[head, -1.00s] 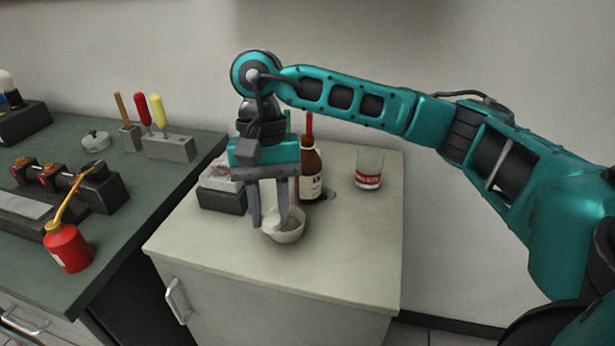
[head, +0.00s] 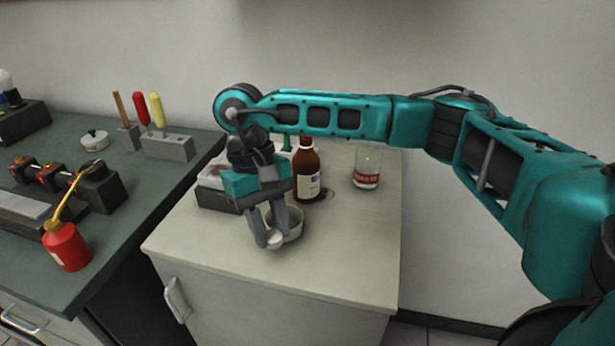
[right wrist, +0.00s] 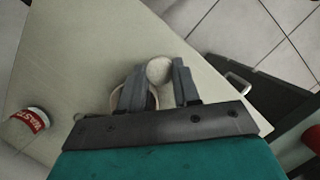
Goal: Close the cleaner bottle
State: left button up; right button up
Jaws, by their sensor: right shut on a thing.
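The brown bottle (head: 307,177) with a pale label stands upright on the light cabinet top. Its upper end meets the edge of my arm in the head view, so I cannot see whether its mouth is open. My right gripper (head: 268,238) is left of and in front of the bottle, shut on a small white round piece that looks like a cap (head: 274,240). The white piece (right wrist: 158,70) also shows between the fingers in the right wrist view. A white bowl (head: 295,224) is right beside the fingers, partly hidden by them. My left gripper is not in view.
A glass with a red label (head: 367,168) stands right of the bottle. A dark box with pale contents (head: 216,199) stands behind left of the gripper. The cabinet top (head: 350,245) is clear at front right. The green bench (head: 125,205) holds a red oil can (head: 66,248).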

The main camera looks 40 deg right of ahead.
aim_at(306, 163)
jog(key=k+l, duration=0.3)
jog(key=l, duration=0.15)
jog(key=k+l+z, duration=0.15)
jog(key=k+l, duration=0.2)
jog(key=l, duration=0.1)
